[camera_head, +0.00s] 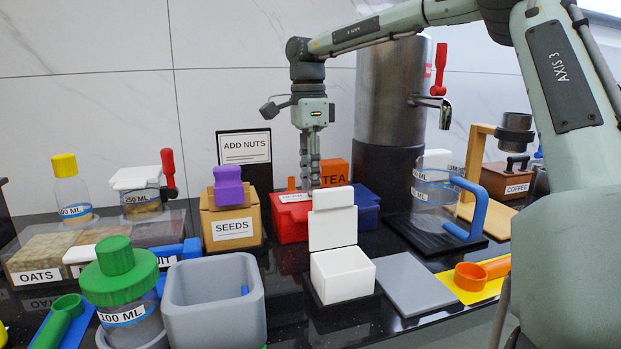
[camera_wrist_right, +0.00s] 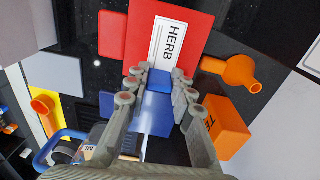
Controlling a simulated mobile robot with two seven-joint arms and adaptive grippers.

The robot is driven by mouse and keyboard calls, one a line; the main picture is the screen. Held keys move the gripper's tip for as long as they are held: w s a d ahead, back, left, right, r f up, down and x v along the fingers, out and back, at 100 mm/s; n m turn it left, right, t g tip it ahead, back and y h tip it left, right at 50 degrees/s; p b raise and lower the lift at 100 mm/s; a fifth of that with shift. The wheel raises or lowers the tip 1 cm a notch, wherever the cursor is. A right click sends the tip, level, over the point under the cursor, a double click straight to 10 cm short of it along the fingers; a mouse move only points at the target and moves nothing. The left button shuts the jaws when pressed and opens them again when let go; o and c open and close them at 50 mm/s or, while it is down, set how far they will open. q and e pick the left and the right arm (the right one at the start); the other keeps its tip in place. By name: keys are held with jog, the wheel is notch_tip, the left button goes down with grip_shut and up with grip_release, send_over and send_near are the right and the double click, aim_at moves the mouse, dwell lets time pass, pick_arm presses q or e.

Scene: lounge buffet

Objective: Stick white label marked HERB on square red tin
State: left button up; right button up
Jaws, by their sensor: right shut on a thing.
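The square red tin (camera_head: 289,228) stands in the middle of the counter, between the seeds box and a blue tin. The white label marked HERB (camera_wrist_right: 172,45) lies over the tin's red face (camera_wrist_right: 197,58) in the right wrist view; it also shows at the tin's top in the head view (camera_head: 295,197). My right gripper (camera_head: 311,185) points down at the tin. Its fingers (camera_wrist_right: 157,80) are shut on a small blue tab at the label's end. I cannot tell whether the label is stuck or only touching. My left gripper is out of view.
The blue tin (camera_head: 366,207) and orange TEA tin (camera_head: 335,172) stand close by. A white open canister (camera_head: 343,275) stands in front, the SEEDS box (camera_head: 231,222) at left. A clear jug (camera_head: 434,205) and steel urn (camera_head: 388,110) are at right.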

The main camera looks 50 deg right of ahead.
jog(key=shift+f, duration=0.15)
jog(key=o, duration=0.9)
notch_tip(320, 180, up, 2)
jog(key=shift+r+p, duration=0.25)
jog(key=shift+p, duration=0.65)
jog(key=shift+r, duration=1.8)
jog(key=shift+f, duration=0.1)
